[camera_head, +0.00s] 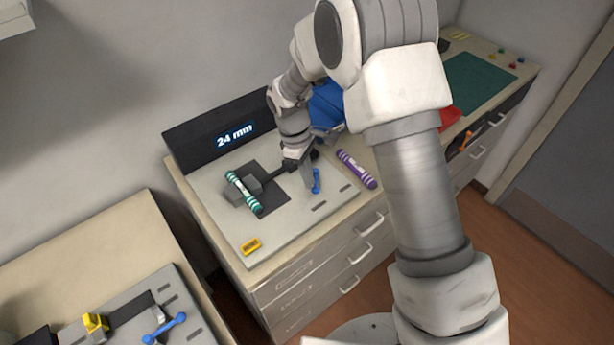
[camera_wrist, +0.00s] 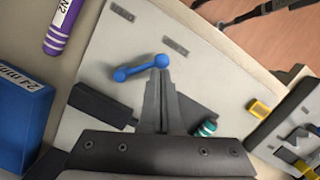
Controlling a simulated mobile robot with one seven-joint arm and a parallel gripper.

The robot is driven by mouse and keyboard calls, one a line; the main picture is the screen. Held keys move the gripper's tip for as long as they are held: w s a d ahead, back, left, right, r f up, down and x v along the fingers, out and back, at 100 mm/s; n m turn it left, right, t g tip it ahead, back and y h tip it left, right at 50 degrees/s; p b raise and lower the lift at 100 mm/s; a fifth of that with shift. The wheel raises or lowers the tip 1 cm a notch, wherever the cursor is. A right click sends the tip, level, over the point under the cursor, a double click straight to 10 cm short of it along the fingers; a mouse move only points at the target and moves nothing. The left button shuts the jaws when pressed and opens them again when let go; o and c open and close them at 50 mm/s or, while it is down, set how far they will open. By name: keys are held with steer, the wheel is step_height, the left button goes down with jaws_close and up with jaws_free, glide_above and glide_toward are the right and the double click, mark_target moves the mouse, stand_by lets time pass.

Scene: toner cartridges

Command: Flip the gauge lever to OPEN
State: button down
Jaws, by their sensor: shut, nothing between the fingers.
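The gauge's blue lever (camera_head: 316,181) stands on the light grey gauge plate (camera_head: 300,215), to the right of the dark slide. In the wrist view the lever (camera_wrist: 136,70) is a blue bar with a round knob at each end. My gripper (camera_head: 303,165) is low over the plate beside the lever. Its shut, empty fingertips (camera_wrist: 160,76) appear right at the lever's right knob; I cannot tell whether they touch. A green-and-white striped cartridge (camera_head: 243,192) lies at the gauge jaws. The display (camera_head: 235,134) reads 24 mm.
A purple striped cartridge (camera_head: 357,169) lies right of the gauge plate. A blue bin (camera_head: 327,105) stands behind it, and a red bin (camera_head: 450,117) is farther right. A yellow block (camera_head: 250,246) is at the plate's front. A second station with a blue lever (camera_head: 164,328) is at lower left.

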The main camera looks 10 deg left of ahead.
steer(key=shift+s+d+n, duration=0.1)
steer(key=shift+d+n, duration=0.2)
steer(key=shift+n, duration=0.4)
steer(key=shift+d+n+t+b, duration=0.45)
steer(key=shift+d+n, duration=0.2)
steer(key=shift+n, duration=0.45)
steer(key=d+n, duration=0.1)
steer(key=n, duration=0.1)
steer(key=shift+d+n+t, duration=0.15)
steer(key=shift+n+t, duration=0.1)
steer(key=shift+n, duration=0.15)
steer(key=n, duration=0.1)
steer(key=w+d+n, duration=0.1)
steer(key=n, duration=0.1)
steer(key=shift+d+n+t+p, duration=0.25)
steer(key=shift+n+t+p, duration=0.05)
steer(key=n, duration=0.2)
steer(key=w+d+n+p, duration=0.1)
steer(key=n, duration=0.1)
steer(key=shift+w+d+t+y, duration=0.1)
steer(key=shift+w+t+y, duration=0.05)
steer(key=shift+t+y, duration=0.2)
steer(key=shift+w+a, duration=0.25)
steer(key=shift+a, duration=0.6)
